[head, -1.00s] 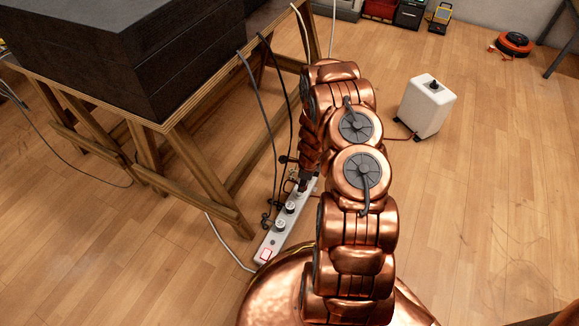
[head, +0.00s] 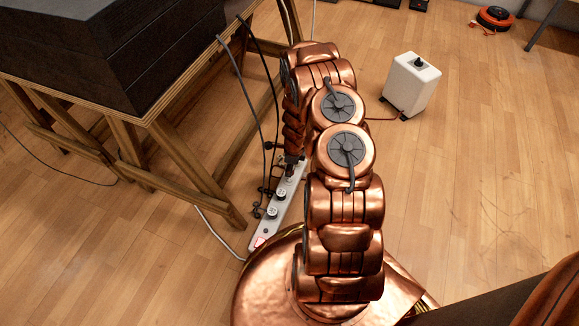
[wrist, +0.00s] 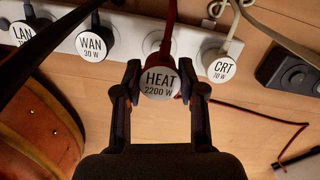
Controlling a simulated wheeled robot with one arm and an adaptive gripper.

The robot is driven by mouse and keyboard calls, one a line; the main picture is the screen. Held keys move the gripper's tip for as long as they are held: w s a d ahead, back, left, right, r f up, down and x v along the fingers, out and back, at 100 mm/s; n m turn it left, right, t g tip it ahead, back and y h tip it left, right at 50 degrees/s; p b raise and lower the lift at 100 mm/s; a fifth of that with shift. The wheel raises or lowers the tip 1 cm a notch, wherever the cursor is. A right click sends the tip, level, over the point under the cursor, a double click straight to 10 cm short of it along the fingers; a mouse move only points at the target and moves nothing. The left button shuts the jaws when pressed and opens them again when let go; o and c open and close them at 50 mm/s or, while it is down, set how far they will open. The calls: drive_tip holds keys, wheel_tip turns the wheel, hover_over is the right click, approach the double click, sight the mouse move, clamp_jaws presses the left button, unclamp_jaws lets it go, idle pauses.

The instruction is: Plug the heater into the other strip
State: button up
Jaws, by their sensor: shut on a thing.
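The heater plug (wrist: 160,82), a round white-faced plug marked HEAT 2200 W on a dark red cord, is between my gripper's fingers (wrist: 163,84). My gripper is shut on it. In the wrist view its face sits slightly off the plug row and looks larger than its neighbours; I cannot tell whether its pins are in the strip. A white power strip (head: 267,228) lies on the floor beside the table; it also shows in the wrist view (wrist: 62,42). The white heater (head: 411,84) stands right of my arm.
The wooden table (head: 190,170) stands close on the left. Floor at the right is open.

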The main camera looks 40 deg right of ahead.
drive_tip(key=b, duration=0.2)
hover_over(289, 180)
drive_tip(key=shift+d+f, duration=0.1)
drive_tip(key=shift+f, duration=2.1)
drive_tip(key=shift+r+p, duration=0.1)
drive_tip(key=shift+p, duration=0.75)
drive_tip(key=shift+f, duration=0.65)
idle(0.8)
drive_tip(key=o, duration=1.2)
drive_tip(key=shift+o, duration=0.2)
drive_tip(key=shift+s+d+r, duration=0.15)
drive_tip(key=shift+r, duration=1.85)
drive_tip(key=shift+s+d+r, duration=0.15)
drive_tip(key=shift+s+r, duration=0.05)
drive_tip(key=shift+r, duration=1.8)
drive_tip(key=shift+s+d+r, duration=0.15)
drive_tip(key=shift+r, duration=1.85)
drive_tip(key=shift+r, duration=0.1)
